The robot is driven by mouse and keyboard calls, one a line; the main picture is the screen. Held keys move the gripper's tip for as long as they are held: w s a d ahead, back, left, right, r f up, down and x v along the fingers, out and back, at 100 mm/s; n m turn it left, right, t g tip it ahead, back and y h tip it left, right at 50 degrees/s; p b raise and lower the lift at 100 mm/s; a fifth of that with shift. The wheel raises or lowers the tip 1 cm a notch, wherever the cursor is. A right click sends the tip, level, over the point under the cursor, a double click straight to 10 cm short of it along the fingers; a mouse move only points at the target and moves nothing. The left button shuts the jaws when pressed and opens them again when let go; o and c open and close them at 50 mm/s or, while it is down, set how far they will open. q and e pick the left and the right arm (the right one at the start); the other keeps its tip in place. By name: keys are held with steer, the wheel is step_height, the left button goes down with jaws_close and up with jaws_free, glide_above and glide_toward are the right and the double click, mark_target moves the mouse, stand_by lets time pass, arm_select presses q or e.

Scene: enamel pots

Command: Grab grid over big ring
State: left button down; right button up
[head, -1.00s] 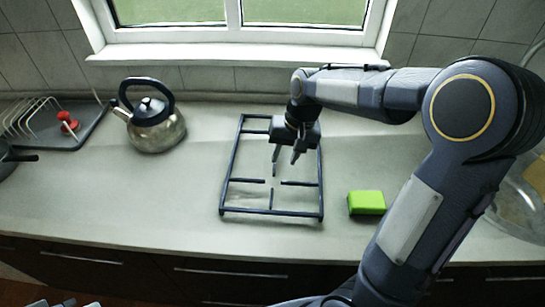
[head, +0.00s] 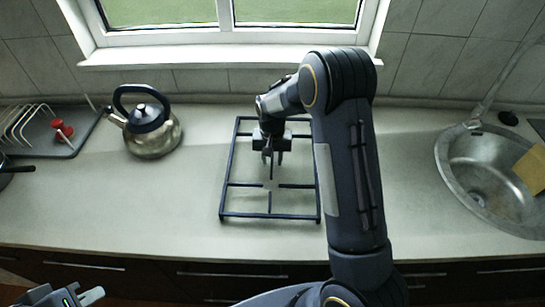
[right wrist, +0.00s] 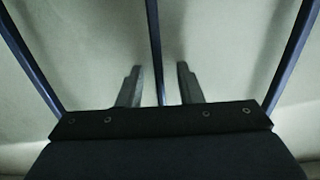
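The grid (head: 229,167), a dark blue rectangular frame with short inner bars, lies on the counter; it also shows in the right wrist view (right wrist: 154,40). My right gripper (head: 273,159) points down at the far part of the grid. In the right wrist view its two fingers (right wrist: 160,69) are apart, one on each side of a thin grid bar, with gaps to it. I cannot tell how far down the fingers reach. My left gripper (head: 72,296) is at the bottom left edge, partly cut off, away from the grid. I cannot make out a big ring.
A steel kettle (head: 152,140) stands left of the grid. A dish rack (head: 60,143) with a red item (head: 62,128) is at far left, beside a dark pan (head: 8,172). A sink (head: 462,165) with a brown board (head: 531,169) is at right. Counter between kettle and grid is clear.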

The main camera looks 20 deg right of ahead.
steer(key=shift+f, duration=0.35)
jaws_close()
steer(key=shift+r, duration=0.15)
stand_by(1.0)
